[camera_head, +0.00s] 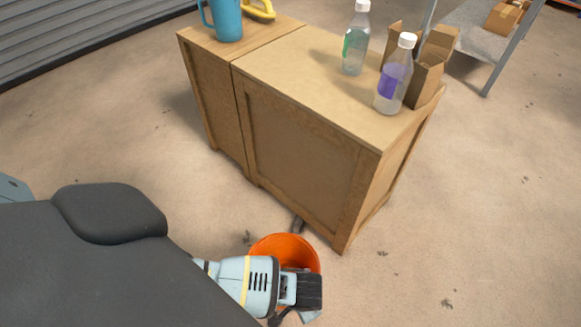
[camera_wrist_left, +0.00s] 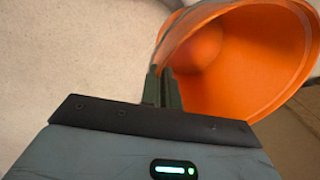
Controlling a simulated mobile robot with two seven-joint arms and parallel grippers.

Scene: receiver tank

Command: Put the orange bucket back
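The orange bucket (camera_head: 285,248) is low in the head view, in front of the wooden crates' lower edge, partly covered by my left gripper. In the left wrist view the bucket (camera_wrist_left: 240,60) fills the upper right, its open inside facing the camera. My left gripper (camera_head: 300,290) is at the bucket's near side. In the wrist view its two dark fingers (camera_wrist_left: 163,88) are close together at the bucket's left rim, with the wall seemingly pinched between them. I cannot tell whether the bucket touches the floor. My right gripper is not in view.
Two wooden crates (camera_head: 300,150) stand just beyond the bucket. On them are a blue mug (camera_head: 227,20), a yellow object (camera_head: 261,10), two bottles (camera_head: 394,75) and an open cardboard box (camera_head: 430,68). A metal shelf (camera_head: 480,35) stands at the upper right. The floor at right is clear.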

